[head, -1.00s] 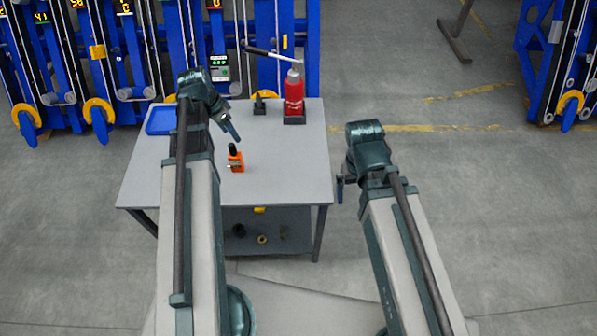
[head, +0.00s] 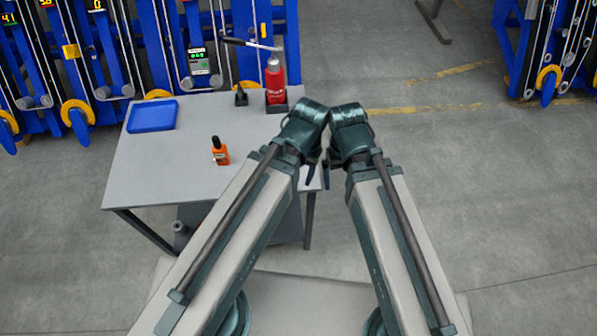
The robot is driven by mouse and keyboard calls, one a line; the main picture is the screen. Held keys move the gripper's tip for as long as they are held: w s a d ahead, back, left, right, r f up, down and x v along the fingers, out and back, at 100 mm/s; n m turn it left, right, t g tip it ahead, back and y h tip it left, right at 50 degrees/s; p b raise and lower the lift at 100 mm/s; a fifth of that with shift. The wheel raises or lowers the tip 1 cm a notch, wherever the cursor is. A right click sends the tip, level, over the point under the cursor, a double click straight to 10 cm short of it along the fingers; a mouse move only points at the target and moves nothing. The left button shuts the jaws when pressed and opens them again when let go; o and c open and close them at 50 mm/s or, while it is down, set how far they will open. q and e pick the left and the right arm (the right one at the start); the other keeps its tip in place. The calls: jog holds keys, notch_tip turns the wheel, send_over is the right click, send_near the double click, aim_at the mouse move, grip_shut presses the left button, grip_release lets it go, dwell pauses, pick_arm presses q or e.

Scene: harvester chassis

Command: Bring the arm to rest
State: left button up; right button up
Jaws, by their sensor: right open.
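My two arms reach forward over the front right of the grey table, and their wrists meet or nearly meet in the middle of the head view. My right gripper (head: 326,173) hangs below its wrist, open, with nothing seen in it. My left gripper (head: 311,176) is mostly hidden behind its own arm; only a small dark part shows, and its jaws cannot be made out.
On the grey table (head: 150,182) are a blue tray (head: 152,116), an orange device (head: 220,152), a red bottle (head: 275,84) in a dark holder and a small dark item (head: 241,96). Blue racks (head: 120,50) stand behind. The floor at right is clear.

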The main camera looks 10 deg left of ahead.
notch_tip(320, 180, down, 3)
jog(key=b, duration=0.3)
jog(key=shift+f, duration=0.2)
dwell(0.8)
